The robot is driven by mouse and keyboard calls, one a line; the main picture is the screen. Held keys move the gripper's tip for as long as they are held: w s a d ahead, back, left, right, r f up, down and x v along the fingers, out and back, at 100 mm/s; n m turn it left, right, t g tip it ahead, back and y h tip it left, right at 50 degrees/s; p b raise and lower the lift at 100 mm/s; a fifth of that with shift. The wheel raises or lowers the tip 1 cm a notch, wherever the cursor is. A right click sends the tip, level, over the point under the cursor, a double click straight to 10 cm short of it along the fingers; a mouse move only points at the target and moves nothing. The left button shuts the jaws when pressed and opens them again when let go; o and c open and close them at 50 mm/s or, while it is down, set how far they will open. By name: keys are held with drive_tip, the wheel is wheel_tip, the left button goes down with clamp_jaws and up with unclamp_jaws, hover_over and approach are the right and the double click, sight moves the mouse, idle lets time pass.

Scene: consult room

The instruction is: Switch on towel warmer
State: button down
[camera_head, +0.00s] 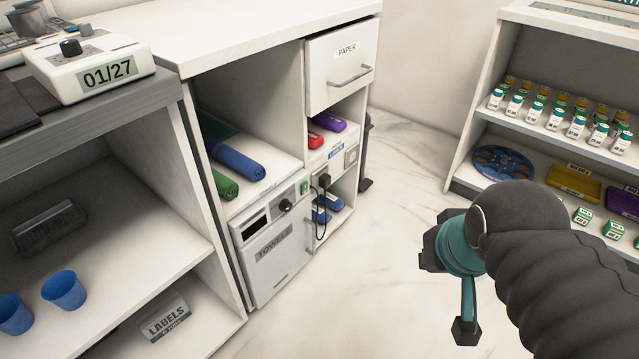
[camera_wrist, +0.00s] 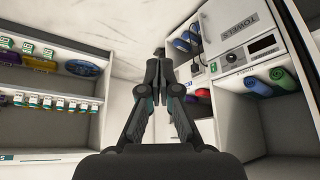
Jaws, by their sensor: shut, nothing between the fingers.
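The towel warmer (camera_head: 277,262) is a white box labelled TOWELS in the lower cabinet. Its top front has a dark display (camera_head: 254,229), a black knob (camera_head: 285,205) and a small green switch (camera_head: 304,187) at the right. A black plug and cord (camera_head: 323,183) hang just right of it. In the wrist view the warmer appears upside down (camera_wrist: 236,27) at the upper right, with its knob (camera_wrist: 231,57). My gripper (camera_wrist: 159,62) is shut and empty, pointing over the floor, apart from the warmer.
Rolled blue and green towels (camera_head: 240,164) lie above the warmer. A PAPER drawer (camera_head: 340,66) is above the right compartment, which holds red, purple and blue rolls. A shelf of vials (camera_head: 568,112) stands at the right. Pale floor (camera_head: 400,190) between is clear.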

drive_tip(key=w+a+f+m+y+b, duration=0.1)
drive_tip(key=w+a+f+m+y, duration=0.1)
drive_tip(key=w+m, duration=0.6)
drive_tip(key=w+a+f+m+y+b, duration=0.2)
drive_tip(key=w+f+m, duration=0.5)
drive_tip(key=w, duration=0.5)
drive_tip(key=w+a+f+m+y+b, duration=0.2)
drive_tip(key=w+a+f+m+y, duration=0.2)
drive_tip(key=w+m, duration=0.6)
drive_tip(key=shift+a+f+m+t, duration=0.25)
drive_tip(key=shift+a+m+t, duration=0.05)
drive_tip(key=shift+a, duration=0.8)
drive_tip(key=shift+f, duration=0.1)
drive_tip(key=b, duration=0.2)
approach(304, 189)
drive_tip(key=x, duration=0.5)
drive_tip(key=shift+s+d+f, duration=0.1)
drive_tip(key=shift+s+f, duration=0.15)
drive_tip(key=shift+f, duration=0.1)
drive_tip(key=shift+w+a, duration=0.4)
drive_tip(key=shift+a, duration=0.1)
